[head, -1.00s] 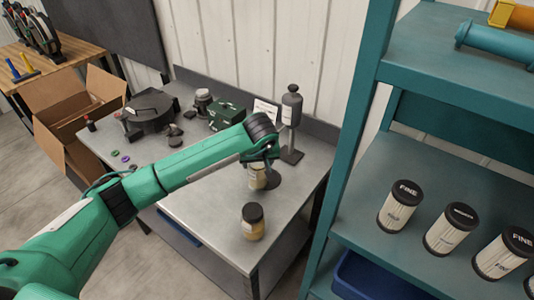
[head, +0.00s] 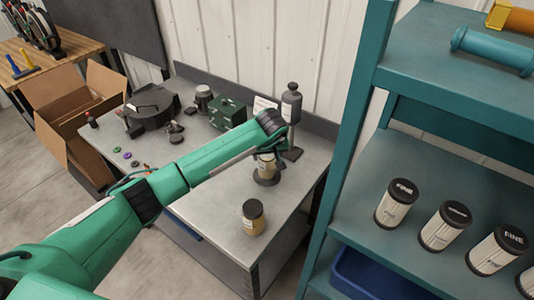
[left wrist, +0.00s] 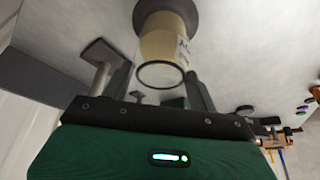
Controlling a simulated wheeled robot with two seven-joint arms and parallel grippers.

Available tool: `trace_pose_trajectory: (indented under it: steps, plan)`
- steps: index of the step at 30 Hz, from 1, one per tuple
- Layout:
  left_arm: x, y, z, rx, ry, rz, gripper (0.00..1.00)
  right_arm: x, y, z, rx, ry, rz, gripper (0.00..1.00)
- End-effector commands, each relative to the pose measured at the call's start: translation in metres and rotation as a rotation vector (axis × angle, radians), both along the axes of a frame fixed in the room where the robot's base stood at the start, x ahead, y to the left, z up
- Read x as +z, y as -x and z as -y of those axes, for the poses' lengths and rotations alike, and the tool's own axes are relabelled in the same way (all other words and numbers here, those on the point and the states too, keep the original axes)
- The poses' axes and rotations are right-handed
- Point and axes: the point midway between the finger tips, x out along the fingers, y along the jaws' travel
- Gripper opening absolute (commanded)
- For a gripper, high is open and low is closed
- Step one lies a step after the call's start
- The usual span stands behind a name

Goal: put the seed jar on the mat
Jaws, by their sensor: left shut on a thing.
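The seed jar (head: 266,167) has pale tan contents and a light label. My left gripper (head: 268,150) is shut on its upper part. In the left wrist view the jar (left wrist: 163,45) stands between the two fingers (left wrist: 158,86), with its clear round rim toward the camera. The mat (head: 266,179) is a dark round disc on the grey bench. It shows behind the jar's base in the left wrist view (left wrist: 194,12). The jar is upright over the mat; I cannot tell whether its base touches. My right gripper is out of view.
Another jar with a black lid (head: 253,217) stands nearer the bench's front edge. A dark stand with a grey bottle shape (head: 291,105) and a green box (head: 227,114) are behind. A teal shelf with several labelled jars (head: 397,203) is at right.

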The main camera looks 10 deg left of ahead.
Motion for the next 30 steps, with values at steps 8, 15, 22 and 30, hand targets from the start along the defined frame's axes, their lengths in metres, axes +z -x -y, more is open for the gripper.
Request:
trace_pose_trajectory:
  steps: [8,15,22,30]
  plan:
    - [-0.002,0.0,0.0,0.0,0.0,0.0,0.81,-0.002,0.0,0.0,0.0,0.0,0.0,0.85]
    - [0.001,0.0,0.0,0.0,0.0,0.0,0.81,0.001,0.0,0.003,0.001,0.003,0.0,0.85]
    - [0.03,0.011,0.004,-0.003,-0.001,0.006,0.81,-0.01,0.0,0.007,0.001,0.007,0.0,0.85]
    - [0.084,0.031,0.013,-0.002,-0.001,0.005,0.81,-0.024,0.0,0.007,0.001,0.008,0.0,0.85]
